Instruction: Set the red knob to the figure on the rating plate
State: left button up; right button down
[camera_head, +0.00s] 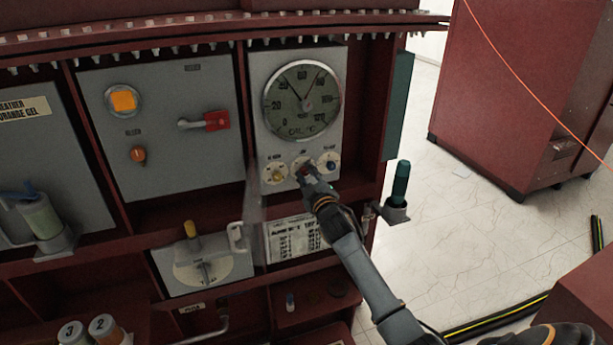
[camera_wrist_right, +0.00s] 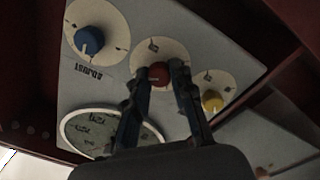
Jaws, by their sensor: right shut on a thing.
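The red knob (camera_wrist_right: 159,73) sits in the middle of a row of three knobs under the round dial gauge (camera_head: 302,100). My right gripper (camera_wrist_right: 157,76) is shut on the red knob, a finger on each side of it. In the head view my right gripper (camera_head: 308,178) covers most of the red knob. The rating plate (camera_head: 292,238) is a white printed label below the gauge panel. Its figures are too small to read here. My left gripper is not in view.
A yellow knob (camera_head: 277,176) and a blue knob (camera_head: 330,166) flank the red one closely. A red-handled lever (camera_head: 216,121) and an orange knob (camera_head: 138,154) are on the panel to the left. A green cylinder (camera_head: 400,184) stands at right, beside open floor.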

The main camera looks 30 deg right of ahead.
jog(key=n, duration=0.6)
jog(key=shift+n+b, duration=0.3)
jog(key=shift+n, duration=0.1)
jog(key=n, duration=0.5)
jog(key=shift+n+y, duration=0.3)
jog(key=shift+n, duration=0.1)
jog(key=c, duration=1.1)
grip_release()
jog(key=shift+c, duration=0.2)
jog(key=shift+f, duration=0.1)
jog(key=v, duration=1.2)
jog(key=shift+d+f, duration=0.15)
